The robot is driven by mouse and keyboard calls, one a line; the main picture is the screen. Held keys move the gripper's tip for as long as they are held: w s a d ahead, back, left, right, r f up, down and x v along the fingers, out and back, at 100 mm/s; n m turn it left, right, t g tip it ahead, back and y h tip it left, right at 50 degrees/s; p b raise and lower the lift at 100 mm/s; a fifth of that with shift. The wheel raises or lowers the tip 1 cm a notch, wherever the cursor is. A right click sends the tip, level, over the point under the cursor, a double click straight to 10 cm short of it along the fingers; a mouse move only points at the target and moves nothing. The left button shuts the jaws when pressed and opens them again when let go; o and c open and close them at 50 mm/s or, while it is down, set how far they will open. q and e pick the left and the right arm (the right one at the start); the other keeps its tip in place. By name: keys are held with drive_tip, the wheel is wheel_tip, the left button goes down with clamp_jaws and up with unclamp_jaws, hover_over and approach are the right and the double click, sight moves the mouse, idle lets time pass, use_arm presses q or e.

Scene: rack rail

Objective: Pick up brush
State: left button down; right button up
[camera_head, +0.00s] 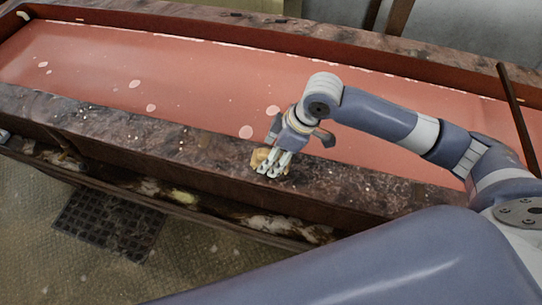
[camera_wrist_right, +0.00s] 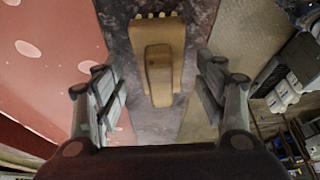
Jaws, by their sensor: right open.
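The brush (camera_wrist_right: 158,62) is a tan wooden block with a raised handle. In the right wrist view it lies on the dark stone-like ledge, between and beyond the two fingers of my right gripper (camera_wrist_right: 162,100). The gripper is open, with a gap on each side of the brush. In the head view the right gripper (camera_head: 274,168) points down at the ledge and hides most of the brush; a tan part (camera_head: 259,157) shows beside the fingers. My left gripper is not in view.
The ledge (camera_head: 150,140) runs along a long red-floored trough (camera_head: 190,75) with pale spots. Below its near side is a shelf with debris (camera_head: 185,196), and a dark floor grate (camera_head: 110,222). A thin dark bar (camera_head: 517,115) stands at the right.

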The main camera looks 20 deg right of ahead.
drive_tip(key=shift+w+a+f, duration=0.1)
drive_tip(key=shift+a+f, duration=0.1)
drive_tip(key=shift+f, duration=0.45)
drive_tip(key=shift+c, duration=1.3)
drive_tip(key=c, duration=0.9)
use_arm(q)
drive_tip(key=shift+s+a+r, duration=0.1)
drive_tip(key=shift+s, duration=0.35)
use_arm(e)
drive_tip(key=shift+c, duration=0.2)
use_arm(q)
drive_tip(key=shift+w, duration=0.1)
